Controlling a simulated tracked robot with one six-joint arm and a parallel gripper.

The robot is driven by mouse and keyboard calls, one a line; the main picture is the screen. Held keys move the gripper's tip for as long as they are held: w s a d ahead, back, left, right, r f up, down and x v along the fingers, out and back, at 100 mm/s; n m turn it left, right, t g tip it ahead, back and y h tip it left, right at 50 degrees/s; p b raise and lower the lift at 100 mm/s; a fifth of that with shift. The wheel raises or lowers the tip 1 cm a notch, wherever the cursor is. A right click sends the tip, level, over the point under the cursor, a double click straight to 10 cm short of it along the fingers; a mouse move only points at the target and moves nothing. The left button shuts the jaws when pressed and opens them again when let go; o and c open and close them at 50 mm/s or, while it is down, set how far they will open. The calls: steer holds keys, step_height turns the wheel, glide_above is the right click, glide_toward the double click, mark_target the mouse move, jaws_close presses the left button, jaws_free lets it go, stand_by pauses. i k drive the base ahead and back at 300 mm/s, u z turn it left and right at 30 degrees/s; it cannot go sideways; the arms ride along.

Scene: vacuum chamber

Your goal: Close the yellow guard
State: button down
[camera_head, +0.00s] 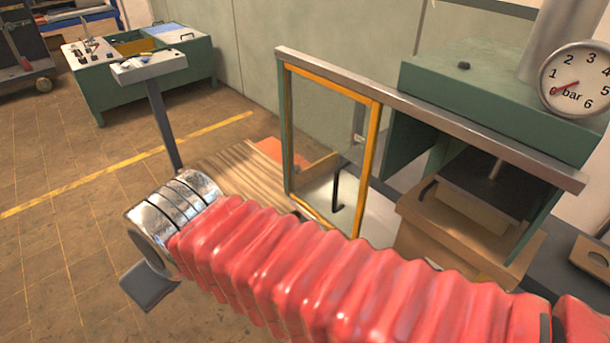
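The yellow guard (375,150) is a clear panel in a yellow frame with a black upright handle (337,190). It hangs under a grey metal rail (430,112), toward the rail's left end. To its right the front of the green machine (480,85) is open, and its inside shows. My arm, with red bellows and a metal end, crosses the foreground below and in front of the guard. No gripper fingers can be made out. The bellows hide part of the guard's lower edge. I cannot tell whether my arm touches it.
A wooden board (235,165) lies left of the guard. A pressure gauge (578,80) reads about zero at the upper right. A control post (160,115) stands to the left, with a green console (140,60) behind. Tiled floor lies open at left.

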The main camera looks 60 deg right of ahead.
mark_target(376, 108)
steer(key=z, duration=0.15)
steer(key=i, duration=0.85)
steer(key=z, duration=0.2)
